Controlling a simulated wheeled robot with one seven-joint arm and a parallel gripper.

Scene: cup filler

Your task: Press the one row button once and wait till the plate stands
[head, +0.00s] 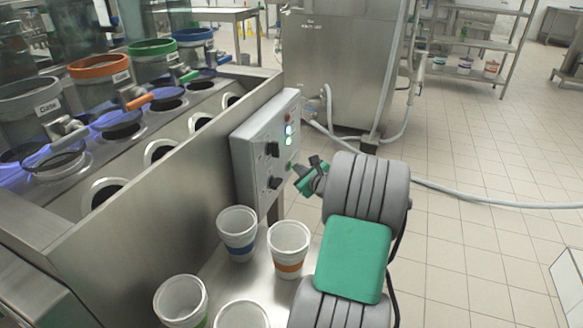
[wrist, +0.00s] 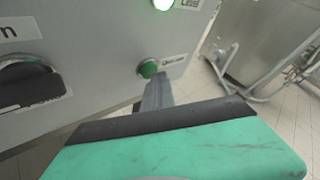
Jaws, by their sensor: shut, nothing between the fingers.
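The grey control box (head: 262,150) is on the end of the steel machine. A small green button (wrist: 148,68) with a white label beside it is low on the box's face; the label is too blurred to read surely. My gripper (head: 308,178) is shut and empty, just right of the box and pointing at it. In the wrist view my closed fingers (wrist: 157,92) end right at the lower edge of the green button; I cannot tell whether they touch it. The plate (head: 138,140), with a row of round white-rimmed holes, lies inside the machine; whether it moves cannot be told.
Colour-rimmed hoppers (head: 100,68) stand over the machine. Several white cups (head: 289,238) stand on a steel shelf below the box. A hose (head: 470,197) crosses the tiled floor at right; much floor there is free.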

